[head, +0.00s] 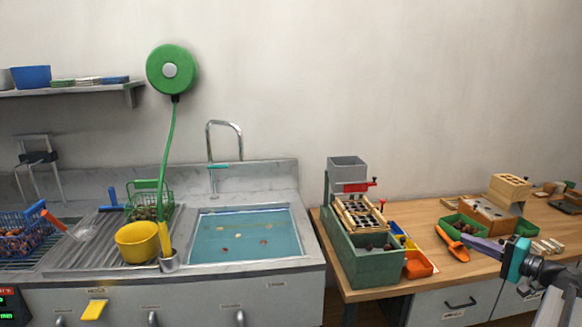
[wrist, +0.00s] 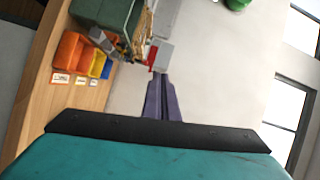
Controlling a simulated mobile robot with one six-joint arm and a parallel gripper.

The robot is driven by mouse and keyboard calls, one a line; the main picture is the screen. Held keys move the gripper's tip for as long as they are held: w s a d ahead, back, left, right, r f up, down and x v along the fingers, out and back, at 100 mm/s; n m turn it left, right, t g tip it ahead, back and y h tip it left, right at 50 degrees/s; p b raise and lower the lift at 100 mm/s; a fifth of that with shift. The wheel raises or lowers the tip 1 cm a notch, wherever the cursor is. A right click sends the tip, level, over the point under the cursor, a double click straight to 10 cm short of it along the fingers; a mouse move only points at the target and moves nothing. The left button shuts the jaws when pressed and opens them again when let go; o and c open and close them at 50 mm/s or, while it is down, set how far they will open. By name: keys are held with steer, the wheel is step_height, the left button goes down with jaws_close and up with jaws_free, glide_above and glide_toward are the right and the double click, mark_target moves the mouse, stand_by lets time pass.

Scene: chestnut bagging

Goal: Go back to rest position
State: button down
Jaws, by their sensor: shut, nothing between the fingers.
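My gripper (head: 474,242) shows at the right in the head view, with purple fingers and a teal body, held above the wooden table (head: 450,278). Its fingers are shut and hold nothing. In the wrist view the purple fingers of my gripper (wrist: 161,86) lie together and point toward the wall. The green sorting box (head: 372,260) with a grey hopper stands to the left of my gripper, apart from it. An orange scoop (head: 455,247) lies on the table close to the fingertips in the head view.
A green tray (head: 447,230) and a wooden block stand (head: 497,205) are near my gripper. An orange bin (head: 417,264) sits beside the sorting box. A sink (head: 245,235) with water, a yellow bowl (head: 138,242) and a blue basket (head: 22,240) are left.

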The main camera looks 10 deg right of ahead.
steer(key=w+a+f+n+g+y, duration=0.1)
steer(key=w+a+f+g+y, duration=0.1)
steer(key=w+a+f, duration=0.35)
steer(key=w+a+f+g+y, duration=0.1)
steer(key=w+a+f, duration=0.1)
steer(key=a+f, duration=0.65)
steer(key=w+a+f+n+g+y, duration=0.1)
steer(key=w+a+f+g+y, duration=0.2)
steer(key=a, duration=0.8)
steer(key=s+a+f+n+g, duration=0.1)
steer(key=s+a+f+g, duration=0.1)
steer(key=a+f, duration=0.8)
steer(key=s+a+f+n+g, duration=0.1)
steer(key=a+f+g, duration=0.2)
steer(key=a+f, duration=0.7)
steer(key=s+a+f+n+g+h, duration=0.2)
steer(key=s+a+f+g, duration=0.2)
steer(key=s+a+f, duration=0.6)
steer(key=s+a+f+n+g+h, duration=0.3)
steer(key=s+a+f, duration=0.35)
steer(key=s, duration=0.65)
steer(key=s+d+f+n+g+h, duration=0.15)
steer(key=s+f+g+h, duration=0.3)
steer(key=s, duration=0.75)
steer(key=s+d+f+t+h, duration=0.1)
steer(key=d+h, duration=0.2)
steer(key=d, duration=0.5)
steer(key=shift+s+d+f+n, duration=0.15)
steer(key=shift+s+f+n, duration=0.1)
steer(key=shift+n, duration=0.2)
